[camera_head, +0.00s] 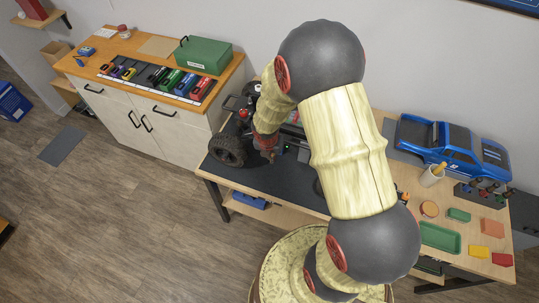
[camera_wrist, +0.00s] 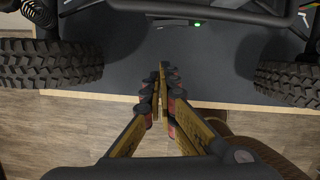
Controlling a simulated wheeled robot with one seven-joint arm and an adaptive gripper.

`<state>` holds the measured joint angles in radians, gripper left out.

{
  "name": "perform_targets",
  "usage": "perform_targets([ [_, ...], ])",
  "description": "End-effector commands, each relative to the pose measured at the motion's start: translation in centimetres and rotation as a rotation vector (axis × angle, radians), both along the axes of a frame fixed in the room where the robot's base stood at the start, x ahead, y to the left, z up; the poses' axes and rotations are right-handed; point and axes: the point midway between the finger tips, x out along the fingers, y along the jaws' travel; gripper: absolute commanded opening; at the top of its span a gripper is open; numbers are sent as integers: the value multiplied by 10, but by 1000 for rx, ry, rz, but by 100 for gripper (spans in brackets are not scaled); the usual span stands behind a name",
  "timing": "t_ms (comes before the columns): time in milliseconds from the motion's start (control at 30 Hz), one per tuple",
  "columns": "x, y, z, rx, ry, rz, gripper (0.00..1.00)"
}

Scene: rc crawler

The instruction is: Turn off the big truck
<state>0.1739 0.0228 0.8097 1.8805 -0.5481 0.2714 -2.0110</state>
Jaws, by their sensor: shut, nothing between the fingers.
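The big truck shows as a bare black chassis with large knobby tires on the workbench. In the head view its near left tire (camera_head: 228,151) is clear, while my arm hides much of the rest. In the wrist view one tire (camera_wrist: 50,62) is at the left and another (camera_wrist: 288,83) at the right. A small green light (camera_wrist: 197,24) glows on a dark part between them, near the top. My gripper (camera_wrist: 165,70) is shut and empty, pointing at the gap between the tires. In the head view my gripper (camera_head: 269,157) is just right of the near left tire.
The dark mat (camera_head: 240,184) covers the bench's left part. A blue truck body (camera_head: 455,147) lies at the back right, with a cup (camera_head: 432,176) and small trays nearby. A cabinet (camera_head: 150,125) at the left bears a green toolbox (camera_head: 203,55) and several coloured packs.

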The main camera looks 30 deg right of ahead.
Motion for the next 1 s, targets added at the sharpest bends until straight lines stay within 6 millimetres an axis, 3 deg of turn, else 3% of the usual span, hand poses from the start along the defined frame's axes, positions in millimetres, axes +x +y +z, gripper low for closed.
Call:
perform_targets([
  [233, 22, -20, 5, -1, -6, -1, 0],
  [1000, 33, -27, 6, -1, -8, -11, 0],
])
